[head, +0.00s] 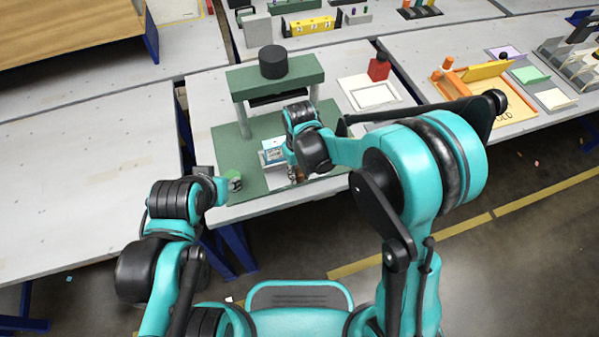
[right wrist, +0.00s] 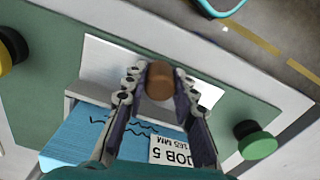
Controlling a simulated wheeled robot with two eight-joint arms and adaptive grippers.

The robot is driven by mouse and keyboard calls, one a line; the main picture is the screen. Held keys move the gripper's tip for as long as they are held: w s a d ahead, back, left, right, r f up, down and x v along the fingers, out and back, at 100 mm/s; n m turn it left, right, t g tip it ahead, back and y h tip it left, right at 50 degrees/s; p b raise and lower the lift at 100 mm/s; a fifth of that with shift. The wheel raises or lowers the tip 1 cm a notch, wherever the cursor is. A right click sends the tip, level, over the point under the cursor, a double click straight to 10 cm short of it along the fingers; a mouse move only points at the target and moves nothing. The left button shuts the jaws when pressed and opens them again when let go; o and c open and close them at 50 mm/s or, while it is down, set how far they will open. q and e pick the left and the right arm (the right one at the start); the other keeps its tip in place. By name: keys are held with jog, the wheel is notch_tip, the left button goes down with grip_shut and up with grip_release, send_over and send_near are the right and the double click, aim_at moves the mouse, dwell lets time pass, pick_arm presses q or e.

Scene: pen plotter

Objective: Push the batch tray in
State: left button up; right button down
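The green plotter (head: 244,118) stands on the middle table. Its batch tray (right wrist: 85,92) shows at the front, bearing a blue sheet (right wrist: 75,140) with a label reading JOB 5; the sheet also shows in the head view (head: 273,156). A brown round knob (right wrist: 160,82) stands at the tray's front. My right gripper (right wrist: 161,76) has its fingers on both sides of the knob and looks shut on it. In the head view my right gripper (head: 297,173) is partly hidden by its own wrist. My left gripper (head: 212,182) is beside the green button; its fingers are unclear.
A green button (head: 234,182) is at the plotter's front left corner. A black and yellow button (right wrist: 8,52) is at the other front corner. A red block on a white tray (head: 376,97) lies right of the plotter. The left tabletop (head: 80,150) is clear.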

jog(key=w+a, duration=0.1)
jog(key=w, duration=0.3)
jog(key=w+a, duration=0.1)
jog(key=w, duration=0.3)
jog(key=w+a, duration=0.2)
jog(key=w, duration=0.2)
jog(key=shift+w, duration=0.4)
jog(key=shift+a, duration=0.1)
jog(key=c, duration=1.2)
grip_release()
jog(key=shift+w, duration=0.1)
jog(key=shift+s, duration=0.2)
